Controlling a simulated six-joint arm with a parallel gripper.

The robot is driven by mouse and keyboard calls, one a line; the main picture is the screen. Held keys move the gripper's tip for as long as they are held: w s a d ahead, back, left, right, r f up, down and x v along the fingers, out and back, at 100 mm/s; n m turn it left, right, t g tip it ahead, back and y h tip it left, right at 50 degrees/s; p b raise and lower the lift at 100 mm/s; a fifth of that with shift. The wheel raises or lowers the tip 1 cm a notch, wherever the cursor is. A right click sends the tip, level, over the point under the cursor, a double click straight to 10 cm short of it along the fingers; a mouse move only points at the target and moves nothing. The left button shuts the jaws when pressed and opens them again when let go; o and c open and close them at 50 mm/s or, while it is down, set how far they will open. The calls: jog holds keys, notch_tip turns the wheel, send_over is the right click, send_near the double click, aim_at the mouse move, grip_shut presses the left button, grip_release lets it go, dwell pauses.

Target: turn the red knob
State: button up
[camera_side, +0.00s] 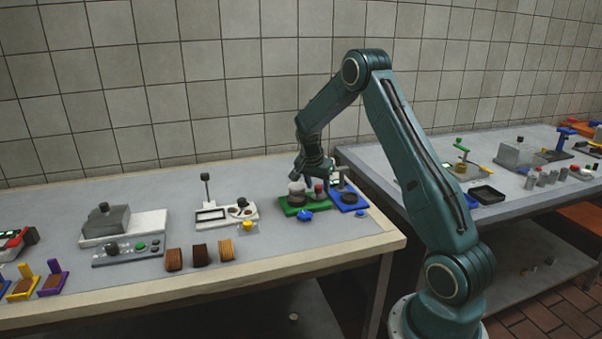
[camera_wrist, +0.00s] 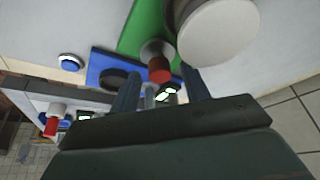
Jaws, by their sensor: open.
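The red knob (camera_wrist: 159,70) stands on a grey round base on the green board (camera_wrist: 143,28) in the wrist view. It shows small in the side view (camera_side: 319,188), at the right part of the green board (camera_side: 292,205). My gripper (camera_wrist: 160,76) is open, and its two dark fingers appear on either side of the red knob in the wrist picture. I cannot tell how far the fingers are from it. In the side view my gripper (camera_side: 312,172) is just above the green board.
A large pale round thing (camera_wrist: 220,32) is close beside the knob. The blue board (camera_wrist: 103,64) with a dark disc adjoins the green one. A blue button (camera_wrist: 70,62) sits nearby. Another red-tipped part (camera_wrist: 52,126) shows lower left. Brown blocks (camera_side: 200,255) stand farther left.

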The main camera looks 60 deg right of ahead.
jog(key=shift+r, duration=0.15)
jog(key=v, duration=1.3)
jog(key=shift+r, duration=0.25)
jog(key=shift+a, duration=0.1)
jog(key=s+a+r+n+t+y, duration=0.15)
jog(key=s+a+r+n, duration=0.3)
jog(key=a, duration=0.45)
jog(key=s+a+r+n+t, duration=0.25)
jog(key=a+r+n, duration=0.2)
jog(key=a, duration=0.45)
jog(key=s+a+f+n+t+y, duration=0.1)
jog(key=s+a+n+y, duration=0.2)
jog(key=s+a+n, duration=0.6)
jog(key=s+a, duration=0.4)
jog(key=s, duration=0.2)
jog(key=shift+s+t, duration=0.3)
jog(key=shift+s, duration=0.05)
